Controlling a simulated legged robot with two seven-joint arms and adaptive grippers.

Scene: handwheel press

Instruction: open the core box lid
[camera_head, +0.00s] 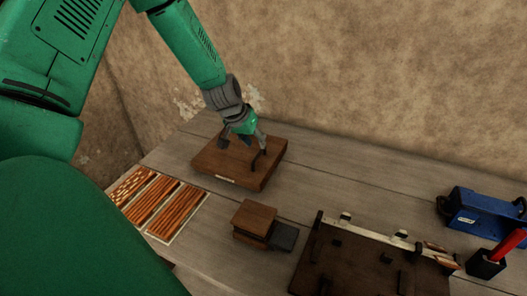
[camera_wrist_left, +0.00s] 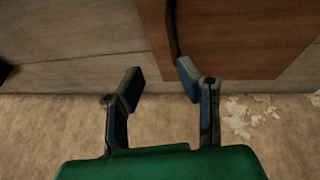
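The core box (camera_head: 225,167) is a flat brown wooden box on the grey table, with its lid down and a small pale label on its front. A thin dark handle (camera_head: 254,163) stands on the lid. My left gripper (camera_head: 243,147) is over the box close to the handle. In the left wrist view, my left gripper (camera_wrist_left: 159,83) has its two fingers apart with nothing between them. The brown lid (camera_wrist_left: 235,35) fills the upper right there, and the dark handle (camera_wrist_left: 172,30) runs beside the right fingertip; contact is unclear. My right gripper is out of view.
A tray of reddish rods (camera_head: 175,208) lies left of the box. A small wooden block (camera_head: 254,217) stands in front. A dark board with a pale rail (camera_head: 340,265), a blue tool (camera_head: 482,215) and a black cup (camera_head: 485,265) are at right. A wall stands behind.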

